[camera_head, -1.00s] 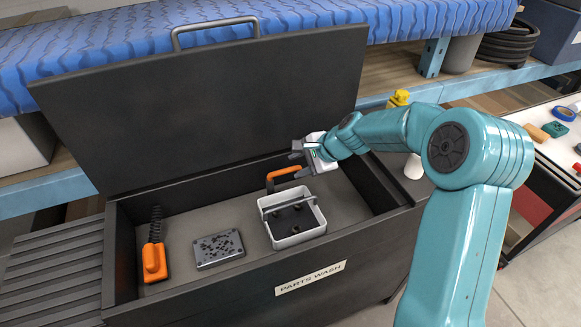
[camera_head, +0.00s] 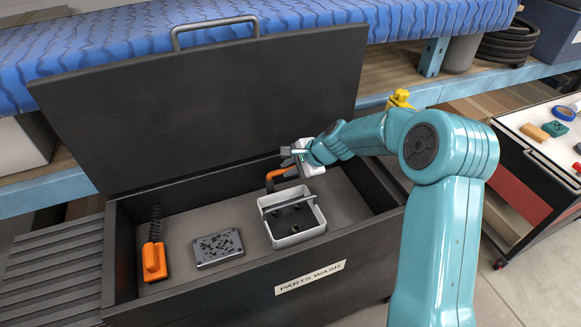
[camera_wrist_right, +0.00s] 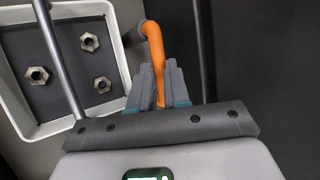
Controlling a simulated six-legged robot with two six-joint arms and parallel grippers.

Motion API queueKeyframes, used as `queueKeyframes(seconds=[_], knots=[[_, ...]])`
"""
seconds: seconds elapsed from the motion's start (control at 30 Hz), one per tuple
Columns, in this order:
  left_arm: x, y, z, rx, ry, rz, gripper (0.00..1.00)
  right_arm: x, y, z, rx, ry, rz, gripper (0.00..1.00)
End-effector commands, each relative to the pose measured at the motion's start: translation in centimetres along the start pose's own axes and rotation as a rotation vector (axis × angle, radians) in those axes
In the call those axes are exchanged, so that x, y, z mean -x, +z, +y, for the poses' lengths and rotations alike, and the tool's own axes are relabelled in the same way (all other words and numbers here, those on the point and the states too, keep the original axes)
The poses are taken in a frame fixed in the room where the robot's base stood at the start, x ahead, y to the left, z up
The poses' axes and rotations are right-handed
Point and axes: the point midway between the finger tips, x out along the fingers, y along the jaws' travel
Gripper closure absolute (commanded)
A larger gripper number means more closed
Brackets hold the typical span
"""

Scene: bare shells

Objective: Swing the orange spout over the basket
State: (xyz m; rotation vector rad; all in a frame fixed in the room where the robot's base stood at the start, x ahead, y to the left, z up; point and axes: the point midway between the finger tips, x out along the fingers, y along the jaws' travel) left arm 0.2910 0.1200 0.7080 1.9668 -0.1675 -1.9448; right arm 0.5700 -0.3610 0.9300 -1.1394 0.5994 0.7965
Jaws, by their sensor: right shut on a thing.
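The orange spout (camera_head: 277,175) is a curved tube at the back of the open parts washer, behind the basket. My right gripper (camera_head: 293,161) is at the spout in the head view. In the right wrist view the orange spout (camera_wrist_right: 153,40) runs down between the two fingers of my right gripper (camera_wrist_right: 158,88), which is shut on it. The basket (camera_head: 294,237) is a light grey tray with a raised handle, standing in the washer. In the right wrist view the basket (camera_wrist_right: 122,60) lies left of the spout and holds several hex nuts. My left gripper is not in view.
The parts washer (camera_head: 335,241) has its dark lid (camera_head: 210,110) standing open behind. An orange-handled brush (camera_head: 154,260) and a dark perforated block (camera_head: 218,247) lie left of the basket. A tool cart (camera_head: 535,150) stands at the right.

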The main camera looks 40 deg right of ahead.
Motion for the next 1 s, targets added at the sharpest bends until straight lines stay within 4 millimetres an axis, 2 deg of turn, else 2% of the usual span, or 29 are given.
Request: queueKeyframes(seconds=[0.37, 1.0], knots=[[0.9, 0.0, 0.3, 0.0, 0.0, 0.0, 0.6, 0.6, 0.7, 0.7, -0.122, -0.049, 0.086, 1.0], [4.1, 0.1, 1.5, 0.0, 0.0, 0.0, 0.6, 1.0, 3.5, 2.8, -0.577, -0.238, 0.417, 1.0]])
